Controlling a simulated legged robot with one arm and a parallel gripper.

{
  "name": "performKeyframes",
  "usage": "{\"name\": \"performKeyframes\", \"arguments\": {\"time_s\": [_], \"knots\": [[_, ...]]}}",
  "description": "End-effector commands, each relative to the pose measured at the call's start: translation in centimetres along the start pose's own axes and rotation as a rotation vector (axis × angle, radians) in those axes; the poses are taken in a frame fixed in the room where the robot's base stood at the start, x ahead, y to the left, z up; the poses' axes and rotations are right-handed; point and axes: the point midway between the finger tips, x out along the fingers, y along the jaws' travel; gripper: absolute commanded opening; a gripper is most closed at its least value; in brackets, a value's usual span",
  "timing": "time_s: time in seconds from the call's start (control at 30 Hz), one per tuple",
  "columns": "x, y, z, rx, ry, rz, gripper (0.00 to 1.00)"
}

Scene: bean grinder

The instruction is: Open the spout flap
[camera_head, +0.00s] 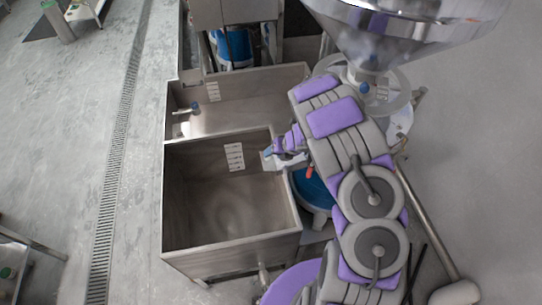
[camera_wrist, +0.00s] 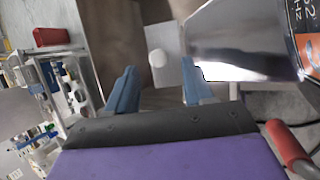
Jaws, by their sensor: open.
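My gripper (camera_head: 270,153) is open in the head view, above the inner edge of the metal basin, with my arm reaching in from the lower right. In the wrist view its two blue fingers (camera_wrist: 158,82) are spread apart with nothing held between them. A shiny metal housing (camera_wrist: 240,42), which may be the grinder's spout, stands just beyond and right of the right finger. I cannot tell whether they touch. I cannot make out the spout flap clearly. The grinder's large metal hopper (camera_head: 405,35) is at the top right of the head view.
The open metal basin (camera_head: 222,205) lies left of my arm. A red handle (camera_wrist: 288,147) is at the lower right of the wrist view. A blue round part (camera_head: 312,188) sits beside my arm. A floor drain (camera_head: 118,150) crosses clear floor at left.

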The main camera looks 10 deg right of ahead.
Motion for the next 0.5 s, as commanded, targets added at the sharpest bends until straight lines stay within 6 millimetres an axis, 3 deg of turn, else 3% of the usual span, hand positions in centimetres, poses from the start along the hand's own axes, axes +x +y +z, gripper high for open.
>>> {"name": "performKeyframes", "arguments": {"time_s": [0.5], "knots": [[-7.4,-0.3,0.2,-0.001,-0.003,-0.003,0.52]]}}
